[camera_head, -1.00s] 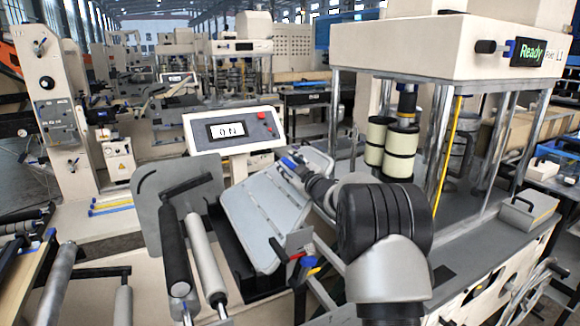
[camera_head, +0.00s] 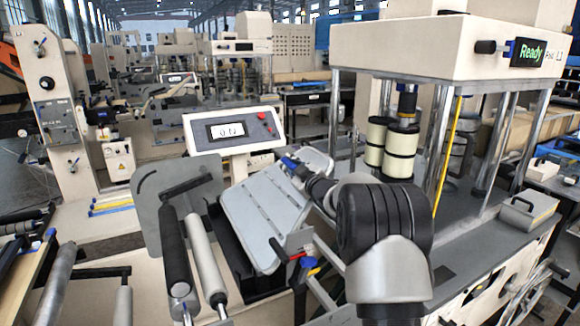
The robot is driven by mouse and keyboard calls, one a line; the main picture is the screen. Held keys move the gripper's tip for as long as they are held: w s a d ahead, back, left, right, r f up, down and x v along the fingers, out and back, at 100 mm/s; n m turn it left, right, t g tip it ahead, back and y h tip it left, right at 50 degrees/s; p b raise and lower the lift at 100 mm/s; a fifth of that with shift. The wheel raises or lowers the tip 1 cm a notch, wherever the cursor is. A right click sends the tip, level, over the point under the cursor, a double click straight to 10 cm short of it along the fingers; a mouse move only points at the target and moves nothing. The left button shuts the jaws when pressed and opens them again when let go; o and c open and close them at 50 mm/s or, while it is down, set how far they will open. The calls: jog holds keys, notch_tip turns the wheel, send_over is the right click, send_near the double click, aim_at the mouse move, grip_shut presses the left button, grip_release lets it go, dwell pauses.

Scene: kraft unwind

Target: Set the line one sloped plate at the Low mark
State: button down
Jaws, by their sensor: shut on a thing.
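The sloped plate (camera_head: 258,222) is a light grey slotted panel in the middle of the view, tilted on a dark frame. A blue-ended handle (camera_head: 289,162) sits by its upper right edge. My gripper (camera_head: 299,171) reaches in from the right and is shut at this handle; my arm partly hides the fingers and the grip. A clamp with a red lever and blue knob (camera_head: 308,263) sits at the plate's lower right corner. I cannot make out a Low mark.
A display console (camera_head: 232,130) with a red button stands behind the plate. Black and grey rollers (camera_head: 205,260) lie in front on the left. The press (camera_head: 440,50) with steel posts and a "Ready" screen (camera_head: 528,52) stands on the right.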

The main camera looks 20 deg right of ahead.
jog(key=shift+d+f+m+p, duration=0.45)
jog(key=shift+d+f+m, duration=0.25)
jog(key=shift+d+f, duration=0.45)
jog(key=shift+a, duration=0.15)
jog(key=c, duration=1.5)
grip_release()
jog(key=shift+s, duration=0.1)
jog(key=s, duration=1.1)
jog(key=shift+s+d, duration=0.2)
jog(key=shift+s, duration=0.2)
